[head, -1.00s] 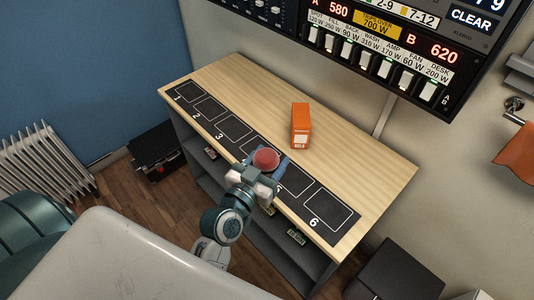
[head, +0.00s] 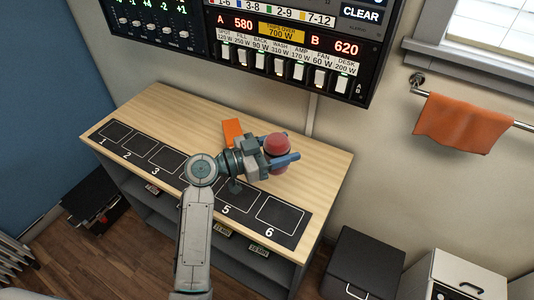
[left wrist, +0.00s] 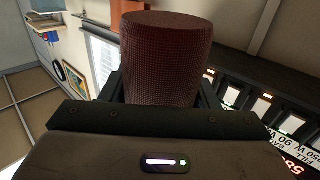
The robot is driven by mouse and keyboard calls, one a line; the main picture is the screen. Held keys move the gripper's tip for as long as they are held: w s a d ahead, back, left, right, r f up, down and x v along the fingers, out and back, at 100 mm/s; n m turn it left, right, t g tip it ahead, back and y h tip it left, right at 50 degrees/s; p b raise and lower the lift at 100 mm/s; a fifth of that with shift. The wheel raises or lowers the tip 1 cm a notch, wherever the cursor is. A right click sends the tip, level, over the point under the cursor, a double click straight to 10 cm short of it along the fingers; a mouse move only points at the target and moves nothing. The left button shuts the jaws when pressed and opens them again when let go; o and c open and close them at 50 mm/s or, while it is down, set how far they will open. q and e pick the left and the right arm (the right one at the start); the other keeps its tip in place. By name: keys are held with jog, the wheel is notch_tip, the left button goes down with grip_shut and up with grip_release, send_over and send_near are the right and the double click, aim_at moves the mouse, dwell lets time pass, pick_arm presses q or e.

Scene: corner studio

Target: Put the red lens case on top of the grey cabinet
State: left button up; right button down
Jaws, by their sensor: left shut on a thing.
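My left gripper (head: 283,160) is shut on the red lens case (head: 277,146), a rounded red cylinder, and holds it over the right part of the wooden bench top. In the left wrist view the case (left wrist: 166,58) fills the space between the fingers, with a dark, mesh-like side. A dark grey cabinet (head: 368,258) stands on the floor right of the bench. Its visible top is bare. My right gripper is not in view.
The bench (head: 318,165) carries a black strip of numbered squares (head: 280,213) and an orange box (head: 232,132), partly hidden by my gripper. A switch panel (head: 290,50) hangs above. A white cabinet (head: 455,275) stands right of the grey one. An orange towel (head: 460,122) hangs on a rail.

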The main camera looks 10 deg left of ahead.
aim_at(270, 150)
pick_arm(q)
jog(key=shift+r+m+g+h, duration=0.15)
jog(key=shift+m+g+h, duration=0.15)
jog(key=shift+m+g, duration=0.15)
jog(key=a+m+g, duration=0.1)
jog(key=g, duration=0.1)
jog(key=a+m+g+h, duration=0.1)
jog(key=m+g, duration=0.1)
jog(key=shift+s+a+g, duration=0.2)
jog(key=shift+s+g, duration=0.15)
jog(key=shift+s+a+m+g+h, duration=0.25)
jog(key=shift+m+g, duration=0.2)
jog(key=shift+g, duration=0.35)
jog(key=f+n+t, duration=0.1)
jog(key=f+t, duration=0.1)
jog(key=f+n+t+y, duration=0.1)
jog(key=f+n+t, duration=0.1)
jog(key=t, duration=0.1)
jog(key=f+n+t+y, duration=0.1)
jog(key=f+n+t, duration=0.1)
jog(key=shift+w+a+t, duration=0.3)
jog(key=shift+w, duration=0.1)
jog(key=s+a+n+t+y, duration=0.9)
jog(key=a+n+y, duration=0.3)
jog(key=a+y, duration=0.2)
jog(key=shift+a+y, duration=0.2)
jog(key=shift+y, duration=0.75)
jog(key=shift+d, duration=0.1)
